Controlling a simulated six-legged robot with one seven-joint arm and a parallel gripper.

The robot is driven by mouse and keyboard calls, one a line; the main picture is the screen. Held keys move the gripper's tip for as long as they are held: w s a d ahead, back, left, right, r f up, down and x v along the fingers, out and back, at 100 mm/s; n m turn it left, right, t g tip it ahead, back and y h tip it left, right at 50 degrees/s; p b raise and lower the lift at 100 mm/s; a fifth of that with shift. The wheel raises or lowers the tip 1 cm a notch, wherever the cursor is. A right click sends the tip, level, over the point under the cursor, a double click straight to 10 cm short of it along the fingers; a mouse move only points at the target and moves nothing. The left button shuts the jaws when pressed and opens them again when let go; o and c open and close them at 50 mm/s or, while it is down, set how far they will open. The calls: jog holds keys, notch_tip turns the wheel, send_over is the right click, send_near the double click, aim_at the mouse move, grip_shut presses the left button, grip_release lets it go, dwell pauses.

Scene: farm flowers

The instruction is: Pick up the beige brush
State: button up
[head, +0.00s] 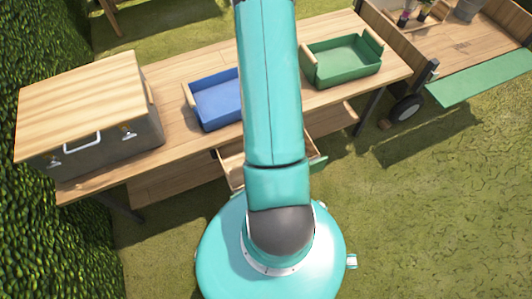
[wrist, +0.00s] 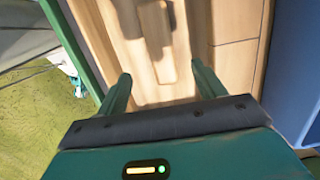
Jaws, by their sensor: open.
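In the wrist view, a long pale wood-coloured piece (wrist: 156,35), which looks like the beige brush, lies inside an open wooden drawer (wrist: 222,65). Its colour is close to the drawer's, so its outline and bristles are hard to make out. The piece lies ahead of the fingers, roughly in line with the gap. In the head view the drawer (head: 232,168) sticks out under the table, and my arm hides my gripper and the brush.
A wooden table (head: 180,130) carries a lidded metal box (head: 100,145), a blue tray (head: 215,100) and a green tray (head: 342,62). A cart (head: 470,45) stands at the back right. A hedge (head: 60,250) borders the left. Grass on the right is open.

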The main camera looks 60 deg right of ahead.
jog(key=f, duration=0.3)
jog(key=a+f, duration=0.1)
jog(key=f, duration=0.3)
jog(key=w+f, duration=0.1)
jog(key=f, duration=0.2)
jog(key=shift+a+f, duration=0.15)
jog(key=shift+a, duration=0.05)
jog(key=c, duration=1.2)
jog(key=shift+r, duration=0.2)
